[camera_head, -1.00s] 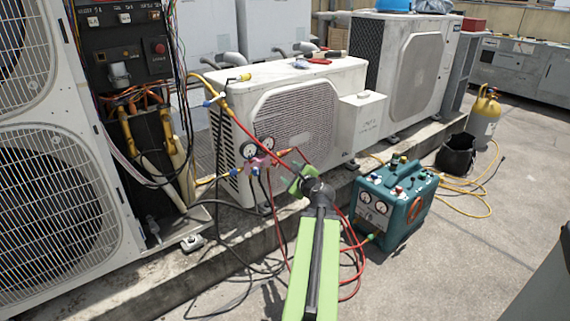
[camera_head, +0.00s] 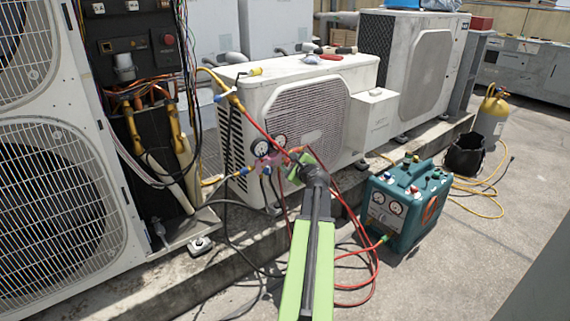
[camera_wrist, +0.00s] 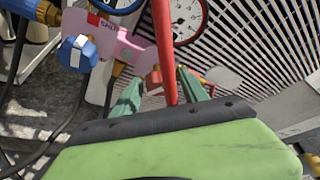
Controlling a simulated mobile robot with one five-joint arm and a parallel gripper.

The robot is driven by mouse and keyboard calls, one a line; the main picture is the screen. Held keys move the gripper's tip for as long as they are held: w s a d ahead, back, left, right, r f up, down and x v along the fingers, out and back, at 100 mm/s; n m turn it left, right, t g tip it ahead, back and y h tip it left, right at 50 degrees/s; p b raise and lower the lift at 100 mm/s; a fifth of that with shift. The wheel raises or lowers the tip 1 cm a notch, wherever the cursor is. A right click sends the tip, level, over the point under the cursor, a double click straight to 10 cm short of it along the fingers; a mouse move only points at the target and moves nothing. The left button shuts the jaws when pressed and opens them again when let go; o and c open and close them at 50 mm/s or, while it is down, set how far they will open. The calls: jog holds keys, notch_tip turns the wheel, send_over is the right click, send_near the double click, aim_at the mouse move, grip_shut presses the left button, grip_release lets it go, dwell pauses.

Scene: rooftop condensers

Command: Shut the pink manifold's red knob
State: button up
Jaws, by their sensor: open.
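The pink manifold (camera_head: 268,163) with two round gauges hangs in front of the white condenser's grille. In the wrist view its pink body (camera_wrist: 128,44) fills the upper left, with a blue knob (camera_wrist: 78,53) at its left end. The red knob (camera_wrist: 196,82) shows partly at its right end, behind a red hose and near my right finger. My gripper (camera_head: 300,166) is just right of the manifold. In the wrist view my gripper (camera_wrist: 163,84) has its green fingers apart, with the red hose crossing between them. I cannot tell whether the fingers touch the knob.
The red hose (camera_wrist: 164,45) runs close in front of my fingers. A white condenser (camera_head: 300,105) stands behind the manifold on a concrete kerb. A teal recovery machine (camera_head: 402,205) stands right of my arm, with looped hoses beside it. Open floor lies at the right.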

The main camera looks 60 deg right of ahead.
grip_shut()
jog(key=shift+d, duration=0.15)
